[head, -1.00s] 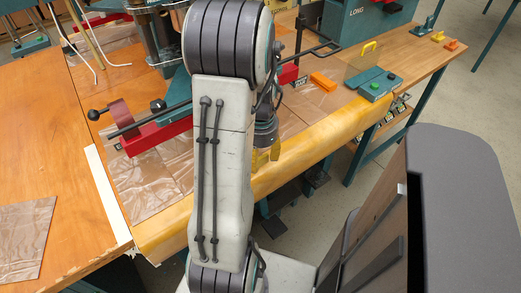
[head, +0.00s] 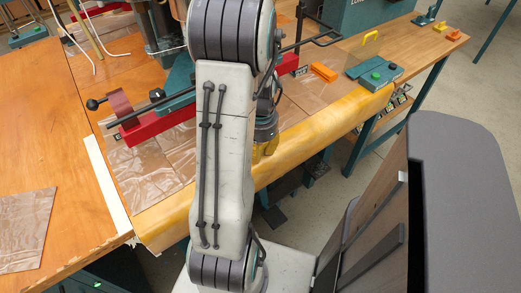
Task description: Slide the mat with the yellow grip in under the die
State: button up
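The mat's yellow grip (head: 370,37) stands up near the back right of the wooden table. The mat itself is hard to make out, a thin see-through brownish sheet beside the grip. The die seems to be the long red bar (head: 160,131) of the press at the left centre, partly hidden by my arm. My gripper (head: 265,148) hangs beyond my arm over the table's rounded yellow front edge, well left of and nearer than the yellow grip. Its yellowish fingertips are small and partly hidden, so their opening cannot be told.
Clear plastic sheets (head: 150,165) lie around the press. Another sheet (head: 22,228) lies on the left table. A metal rod frame (head: 310,40) rises behind.

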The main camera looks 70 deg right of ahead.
grip_shut()
jog(key=o, duration=0.5)
grip_release()
jog(key=shift+r, duration=0.1)
notch_tip(320, 180, up, 12)
jog(key=shift+f, duration=0.1)
dwell(0.9)
